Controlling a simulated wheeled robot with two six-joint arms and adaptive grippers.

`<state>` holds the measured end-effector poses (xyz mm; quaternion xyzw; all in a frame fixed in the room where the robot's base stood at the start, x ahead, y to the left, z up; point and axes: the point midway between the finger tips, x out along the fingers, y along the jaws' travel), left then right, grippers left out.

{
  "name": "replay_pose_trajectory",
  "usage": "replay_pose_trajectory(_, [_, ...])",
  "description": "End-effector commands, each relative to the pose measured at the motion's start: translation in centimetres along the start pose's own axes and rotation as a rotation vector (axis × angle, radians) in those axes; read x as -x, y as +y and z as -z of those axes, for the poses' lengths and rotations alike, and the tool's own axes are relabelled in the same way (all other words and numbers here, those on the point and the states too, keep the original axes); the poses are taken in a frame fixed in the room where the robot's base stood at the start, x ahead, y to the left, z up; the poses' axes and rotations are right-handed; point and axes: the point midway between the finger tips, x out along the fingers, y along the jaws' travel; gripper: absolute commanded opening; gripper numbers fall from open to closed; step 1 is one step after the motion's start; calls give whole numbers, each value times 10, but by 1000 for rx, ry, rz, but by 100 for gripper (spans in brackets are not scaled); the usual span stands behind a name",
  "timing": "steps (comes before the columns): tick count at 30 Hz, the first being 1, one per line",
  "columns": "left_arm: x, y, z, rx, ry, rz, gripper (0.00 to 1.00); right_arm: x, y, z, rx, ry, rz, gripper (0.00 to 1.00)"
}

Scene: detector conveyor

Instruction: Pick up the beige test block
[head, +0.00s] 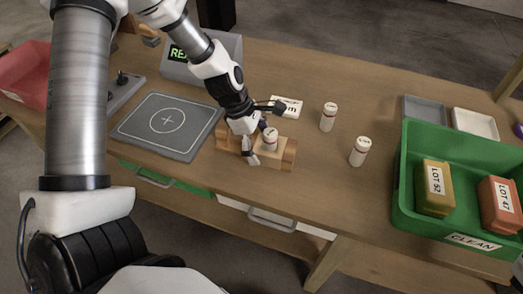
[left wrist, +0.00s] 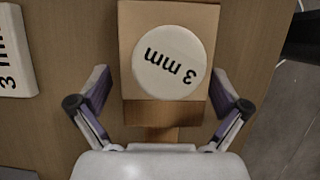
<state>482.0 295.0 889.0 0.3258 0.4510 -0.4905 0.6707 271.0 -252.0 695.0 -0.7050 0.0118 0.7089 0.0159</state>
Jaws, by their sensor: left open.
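A white cylindrical piece (head: 270,139) with a red band stands upright in a beige wooden holder (head: 287,155). In the left wrist view its round top (left wrist: 172,62) reads "3 mm", with the beige wood (left wrist: 165,112) beneath. I cannot tell which part is the beige test block. My left gripper (head: 259,130) is over the holder; in the wrist view its fingers (left wrist: 161,92) are open, one on each side of the wood and round top. No grip shows. Two similar white pieces (head: 328,117) (head: 360,151) stand to the right.
A white "mm" label piece (head: 286,106) lies behind the holder. A grey pad (head: 170,125) with a circle lies left. A green bin (head: 401,205) at right holds yellow and orange blocks. Two shallow trays (head: 424,110) (head: 475,123) sit behind it. A grey display box (head: 228,45) stands at the back.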

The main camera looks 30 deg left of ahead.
Motion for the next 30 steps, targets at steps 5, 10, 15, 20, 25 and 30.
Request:
replay_pose_trajectory(5, [-1,0,-1,-2,0,0,100,0,0,0,0,1,0,59])
replay_pose_trajectory(10, [-1,0,-1,-2,0,0,54,0,0,0,0,0,0,59])
replay_pose_trajectory(15, [-1,0,0,-1,0,0,32,0,0,0,0,1,0,59])
replay_pose_trajectory(20, [-1,0,0,-1,0,0,32,0,0,0,0,1,0,59])
replay_pose_trajectory(25, [16,0,-8,-2,-1,-2,32,9,0,0,0,0,0,59])
replay_pose_trajectory(30, [55,1,-24,-4,-3,-5,32,21,0,0,0,1,0,59])
